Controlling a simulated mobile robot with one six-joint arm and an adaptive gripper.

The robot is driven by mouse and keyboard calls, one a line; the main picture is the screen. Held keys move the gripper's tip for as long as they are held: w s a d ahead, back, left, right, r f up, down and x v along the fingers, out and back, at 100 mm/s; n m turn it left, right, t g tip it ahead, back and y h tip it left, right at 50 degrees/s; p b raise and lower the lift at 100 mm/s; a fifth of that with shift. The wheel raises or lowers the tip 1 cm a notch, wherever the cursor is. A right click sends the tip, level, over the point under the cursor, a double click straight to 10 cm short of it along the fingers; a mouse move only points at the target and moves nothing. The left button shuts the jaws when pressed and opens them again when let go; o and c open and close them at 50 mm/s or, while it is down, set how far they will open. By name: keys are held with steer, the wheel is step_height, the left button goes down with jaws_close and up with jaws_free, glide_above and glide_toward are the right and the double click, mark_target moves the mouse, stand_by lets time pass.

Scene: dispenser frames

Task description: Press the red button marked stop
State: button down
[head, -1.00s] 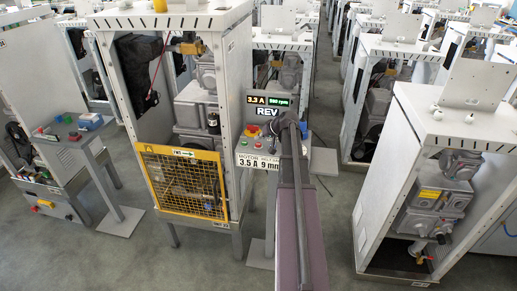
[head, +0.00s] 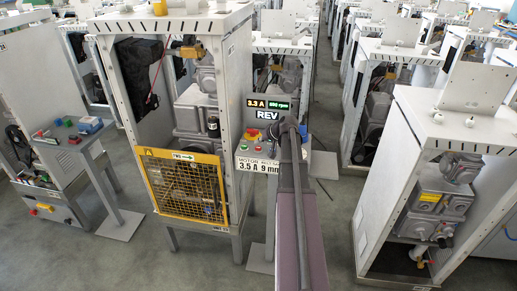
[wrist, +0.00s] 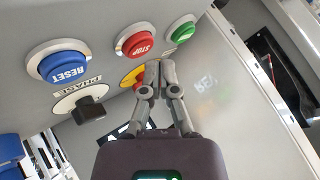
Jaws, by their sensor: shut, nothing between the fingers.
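The red stop button (wrist: 137,42) shows in the wrist view on a grey panel, set in a pale ring, its lettering appearing upside down. My gripper (wrist: 160,66) has its fingertips together and empty. A green button (wrist: 182,32) is to the right of the stop button and a blue reset button (wrist: 63,63) is to the left. In the head view my arm hides the gripper's tips near the control box (head: 243,166).
A black knob (wrist: 89,108) marked phase sticks out below the reset button. In the head view a display (head: 268,105) reading REV stands above the box. A cabinet with a yellow mesh guard (head: 183,186) is close on the left; another cabinet (head: 430,190) stands at the right.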

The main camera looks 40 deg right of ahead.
mark_target(259, 148)
steer(key=shift+f, duration=0.1)
stand_by(0.6)
steer(key=shift+f+b, duration=0.35)
steer(key=shift+b, duration=0.1)
steer(key=shift+f+b, duration=0.45)
steer(key=shift+b, duration=0.05)
stand_by(0.9)
steer(key=shift+r, duration=0.15)
stand_by(0.3)
steer(key=shift+r+p, duration=0.75)
steer(key=shift+p, duration=0.2)
steer(key=shift+r+p, duration=2.5)
steer(key=shift+r, duration=0.05)
